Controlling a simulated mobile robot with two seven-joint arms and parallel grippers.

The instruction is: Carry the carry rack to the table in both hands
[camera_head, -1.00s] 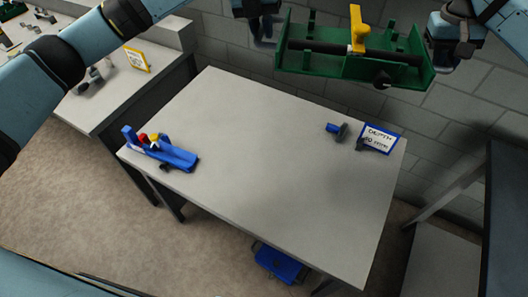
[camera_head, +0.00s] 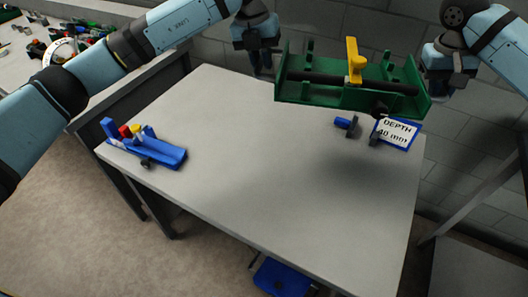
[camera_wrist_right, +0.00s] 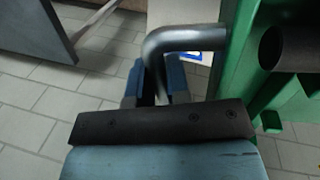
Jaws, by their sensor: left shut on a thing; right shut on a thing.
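The green carry rack (camera_head: 320,94) hangs in the air above the back right part of the table (camera_head: 250,180). A dark bar and a yellow piece (camera_head: 354,62) sit on it. My left gripper (camera_head: 262,66) is at the rack's left end, shut on it; the contact itself is hard to see. My right gripper (camera_head: 436,84) is at the right end. In the right wrist view, the right gripper (camera_wrist_right: 158,88) is shut around a grey bent handle (camera_wrist_right: 185,40) beside the rack's green wall (camera_wrist_right: 232,75).
A blue fixture (camera_head: 150,150) with coloured pieces stands at the table's left. A small blue-and-grey part (camera_head: 346,124) and a "DEPTH 40 mm" sign (camera_head: 396,133) lie at the back right, close to the rack. The middle and front of the table are clear.

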